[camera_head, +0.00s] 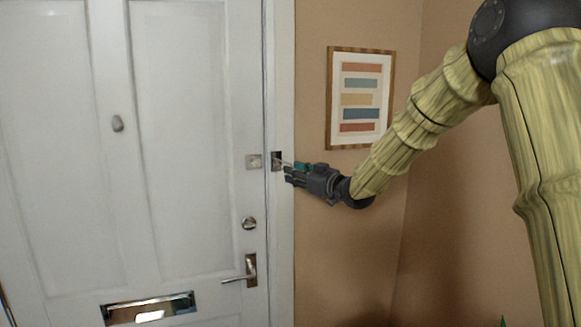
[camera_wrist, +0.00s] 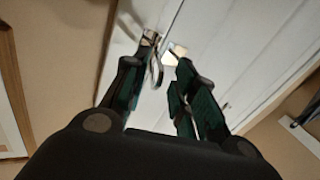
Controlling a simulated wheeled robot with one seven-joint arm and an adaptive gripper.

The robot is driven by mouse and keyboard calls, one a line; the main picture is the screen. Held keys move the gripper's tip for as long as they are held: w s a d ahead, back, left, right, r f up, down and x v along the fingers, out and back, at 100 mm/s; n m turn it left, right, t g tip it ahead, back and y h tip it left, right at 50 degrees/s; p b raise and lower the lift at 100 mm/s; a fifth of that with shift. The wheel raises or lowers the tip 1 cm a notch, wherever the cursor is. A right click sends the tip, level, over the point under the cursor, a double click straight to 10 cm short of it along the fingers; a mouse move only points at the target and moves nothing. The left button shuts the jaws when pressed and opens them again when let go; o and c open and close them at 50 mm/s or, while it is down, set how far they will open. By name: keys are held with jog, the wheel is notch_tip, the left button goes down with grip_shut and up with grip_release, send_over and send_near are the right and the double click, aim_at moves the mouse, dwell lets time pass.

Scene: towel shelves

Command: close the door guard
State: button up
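The door guard (camera_head: 277,161) is a metal fitting on the white door frame, with a thin bar sticking out toward my gripper. Its bright metal loop shows in the wrist view (camera_wrist: 156,68). The matching catch plate (camera_head: 254,162) is on the door (camera_head: 180,90), left of the guard; it shows in the wrist view (camera_wrist: 174,55) just right of the loop. My gripper (camera_head: 288,172) is at the frame, just right of the guard. In the wrist view my gripper (camera_wrist: 157,70) has its green-padded fingers apart, with the loop between them. I cannot tell whether either finger touches it.
The door looks shut, with a lever handle (camera_head: 250,270), a lock (camera_head: 249,223), a peephole cover (camera_head: 117,123) and a letter slot (camera_head: 150,308). A framed striped picture (camera_head: 332,100) hangs on the tan wall above my gripper. The space before the door is clear.

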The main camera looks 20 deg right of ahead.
jog(key=shift+p+x, duration=0.4)
jog(key=shift+x, duration=0.95)
jog(key=shift+c, duration=0.4)
grip_shut()
